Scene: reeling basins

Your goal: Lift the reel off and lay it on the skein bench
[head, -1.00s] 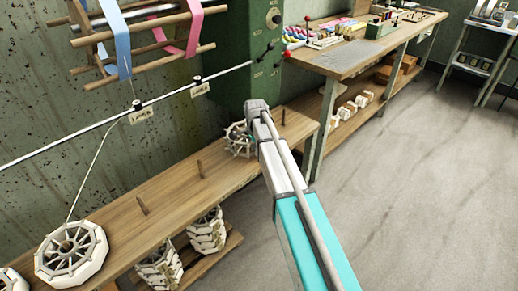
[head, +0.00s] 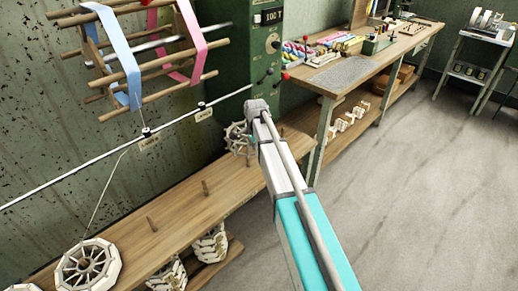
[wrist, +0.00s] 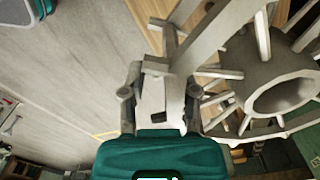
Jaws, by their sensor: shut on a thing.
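A pale spoked reel (head: 237,139) is at my gripper (head: 250,128), near the far end of the low wooden bench and in front of the green machine. In the wrist view the reel (wrist: 268,88) fills the right side, and my gripper (wrist: 163,95) is shut on a pale bar of its rim. The arm partly hides the reel in the head view. The skein bench (head: 345,78) stands to the right, with coloured skeins (head: 330,45) toward its back and a grey mat (head: 342,76) on its near part.
The low bench (head: 170,222) has upright pegs and another spoked reel (head: 88,268) at the left. A white rail (head: 120,160) with thread guides runs above it. A frame with blue and pink bands (head: 145,50) hangs over that.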

